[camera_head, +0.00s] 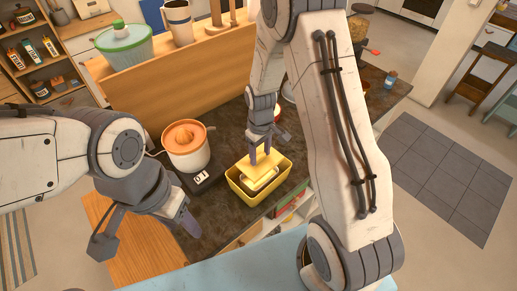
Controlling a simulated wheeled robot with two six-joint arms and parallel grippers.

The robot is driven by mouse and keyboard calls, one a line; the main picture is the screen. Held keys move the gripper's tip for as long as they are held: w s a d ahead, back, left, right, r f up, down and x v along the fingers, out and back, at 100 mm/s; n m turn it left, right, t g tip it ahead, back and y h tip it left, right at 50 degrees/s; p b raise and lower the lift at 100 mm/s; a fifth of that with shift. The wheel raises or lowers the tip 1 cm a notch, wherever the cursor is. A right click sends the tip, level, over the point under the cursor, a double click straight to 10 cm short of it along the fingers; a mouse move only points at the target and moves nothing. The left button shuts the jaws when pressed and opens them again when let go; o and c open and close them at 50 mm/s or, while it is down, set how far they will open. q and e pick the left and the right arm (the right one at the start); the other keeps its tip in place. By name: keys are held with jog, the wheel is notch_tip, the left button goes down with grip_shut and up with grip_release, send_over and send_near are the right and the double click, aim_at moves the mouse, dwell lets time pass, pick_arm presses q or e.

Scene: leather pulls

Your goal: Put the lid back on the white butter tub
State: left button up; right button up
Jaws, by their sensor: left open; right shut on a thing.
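A pale yellow lid (264,165) is in my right gripper (263,154), which is shut on it from above. The lid is over the yellow bin (248,196) on the dark counter. Under the lid a small part of a whitish tub (262,183) shows inside the bin; the lid hides most of it. I cannot tell whether the lid touches the tub. My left gripper (186,219) is open and empty, in front of the counter's left part, left of the bin.
A white juicer with an orange top (186,137) stands left of the bin, by a dark scale-like base (205,179). A wooden ledge (160,88) behind holds a green-lidded bowl (124,46) and a mug (178,22). Some dark counter is bare in front of the base.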

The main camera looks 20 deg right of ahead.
aim_at(259, 162)
jog(key=shift+w+a+f+b, duration=0.1)
jog(key=shift+f+b, duration=1.7)
jog(key=shift+f, duration=0.55)
jog(key=shift+f+b, duration=0.5)
jog(key=shift+f, duration=0.2)
jog(key=shift+f, duration=0.15)
jog(key=o, duration=1.4)
jog(key=shift+o, duration=0.4)
